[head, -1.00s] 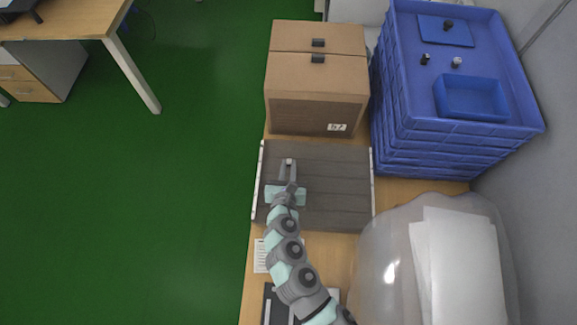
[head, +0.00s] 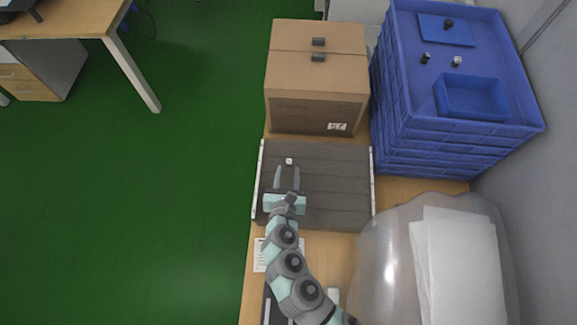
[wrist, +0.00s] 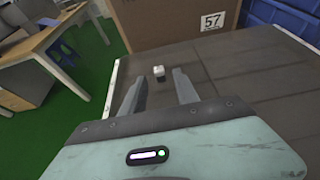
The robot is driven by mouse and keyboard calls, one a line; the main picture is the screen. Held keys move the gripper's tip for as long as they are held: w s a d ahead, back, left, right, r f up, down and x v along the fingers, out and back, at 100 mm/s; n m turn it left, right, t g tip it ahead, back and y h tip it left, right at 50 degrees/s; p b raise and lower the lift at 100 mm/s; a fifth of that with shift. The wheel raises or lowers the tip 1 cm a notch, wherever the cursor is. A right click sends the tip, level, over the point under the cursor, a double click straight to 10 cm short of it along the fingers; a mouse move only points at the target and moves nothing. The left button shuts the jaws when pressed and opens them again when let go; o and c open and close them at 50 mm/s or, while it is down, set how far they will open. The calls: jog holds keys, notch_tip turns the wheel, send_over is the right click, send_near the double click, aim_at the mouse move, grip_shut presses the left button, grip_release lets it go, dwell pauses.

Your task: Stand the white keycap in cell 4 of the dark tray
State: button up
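The white keycap (head: 289,161) is on the dark ridged tray (head: 335,185), near its far left end, in front of the cardboard box. It also shows in the wrist view (wrist: 158,71), beyond the fingertips and between their lines. It looks upright, but it is too small to be sure. My gripper (head: 287,170) is open and empty, its fingers pointing at the keycap with a gap before it. The open fingers also show in the wrist view (wrist: 160,84). No cell numbers are legible on the tray.
A cardboard box (head: 317,65) marked 57 stands behind the tray. Stacked blue crates (head: 440,135) stand to the back right, with small items on top. A translucent bag (head: 385,255) with white sheets is at the front right. The tray's middle and right are clear.

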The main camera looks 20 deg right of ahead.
jog(key=v, duration=0.8)
jog(key=shift+s+a+r, duration=0.15)
jog(key=shift+s+a, duration=0.05)
jog(key=shift+a, duration=0.05)
